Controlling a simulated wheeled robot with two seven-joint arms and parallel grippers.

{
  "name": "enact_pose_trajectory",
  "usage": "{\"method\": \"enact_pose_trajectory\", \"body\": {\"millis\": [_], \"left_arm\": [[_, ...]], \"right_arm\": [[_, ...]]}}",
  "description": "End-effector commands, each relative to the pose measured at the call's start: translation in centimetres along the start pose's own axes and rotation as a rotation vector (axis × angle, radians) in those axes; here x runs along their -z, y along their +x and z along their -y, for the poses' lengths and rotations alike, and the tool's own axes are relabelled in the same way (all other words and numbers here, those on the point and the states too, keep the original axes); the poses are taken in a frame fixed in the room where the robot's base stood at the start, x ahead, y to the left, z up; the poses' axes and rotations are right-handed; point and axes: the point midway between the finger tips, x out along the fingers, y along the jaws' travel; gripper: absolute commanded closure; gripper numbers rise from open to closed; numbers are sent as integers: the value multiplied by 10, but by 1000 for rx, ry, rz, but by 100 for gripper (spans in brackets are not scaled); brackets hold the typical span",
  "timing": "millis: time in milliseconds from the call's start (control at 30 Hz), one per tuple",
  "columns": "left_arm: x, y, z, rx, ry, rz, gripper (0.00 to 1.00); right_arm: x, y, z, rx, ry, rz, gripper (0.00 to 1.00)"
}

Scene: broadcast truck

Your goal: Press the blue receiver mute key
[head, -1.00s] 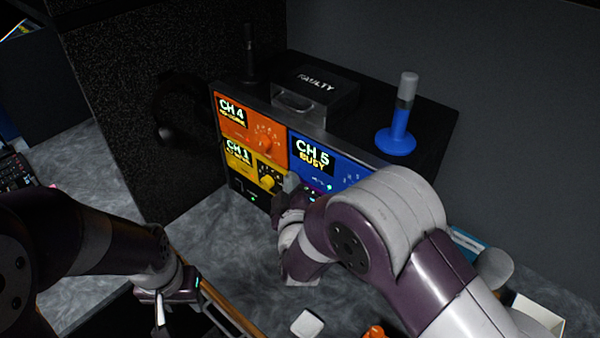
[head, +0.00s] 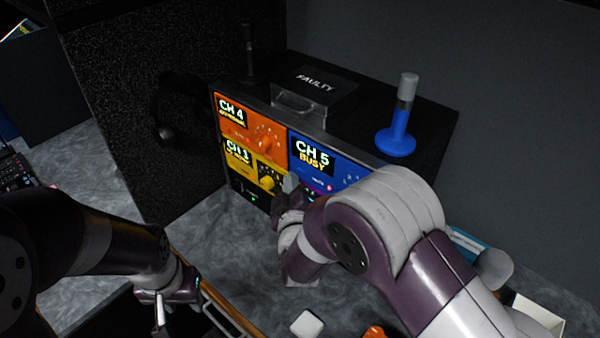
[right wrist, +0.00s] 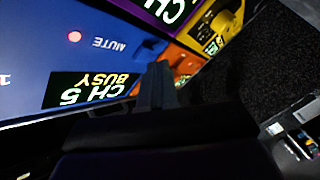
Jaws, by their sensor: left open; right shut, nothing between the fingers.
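The blue receiver (head: 345,176) is at the right of the stacked panels, its screen reading CH 5 BUSY. My left gripper (head: 160,318) is open, low at the left.
An orange CH 4 receiver (head: 242,128) and a yellow CH 1 receiver (head: 240,158) sit left of the blue one. A box marked FAULTY (head: 318,88) and a blue-based stand (head: 397,140) are on top. A dark speckled wall (head: 130,110) stands at the left.

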Motion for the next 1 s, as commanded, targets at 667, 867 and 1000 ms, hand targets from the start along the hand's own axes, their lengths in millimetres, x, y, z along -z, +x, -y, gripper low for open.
{"method": "enact_pose_trajectory", "body": {"millis": [667, 867, 1000], "left_arm": [[1, -10, 0, 0, 0, 0, 57], [1, -11, 0, 0, 0, 0, 57], [1, -10, 0, 0, 0, 0, 57]], "right_arm": [[28, -36, 26, 3, 0, -3, 100], [31, -43, 31, -1, 0, 0, 100], [31, -43, 31, -1, 0, 0, 100]]}}
